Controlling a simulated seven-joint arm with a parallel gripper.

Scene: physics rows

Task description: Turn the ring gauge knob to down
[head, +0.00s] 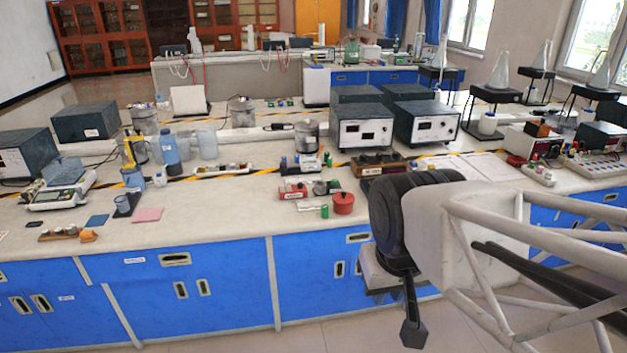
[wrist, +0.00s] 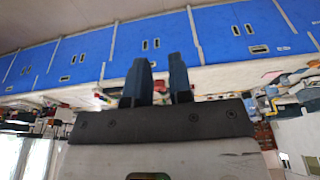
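I cannot make out for sure which item is the ring gauge knob; no ring gauge can be told apart at this size. Two dark boxes with white front panels, a left one (head: 362,133) and a right one (head: 430,128), stand on the bench and have small displays and controls. My gripper (head: 412,335) hangs in front of the blue cabinets, right of centre in the head view, pointing down and apart from the bench. In the wrist view its two dark fingers (wrist: 161,80) stand apart with an empty gap between them.
The pale bench top (head: 235,215) holds many items: a red pot (head: 343,203), a balance (head: 60,190), beakers, a blue bottle (head: 170,150) and meters. Blue cabinets (head: 205,290) form the bench front. The wrist view looks upside down.

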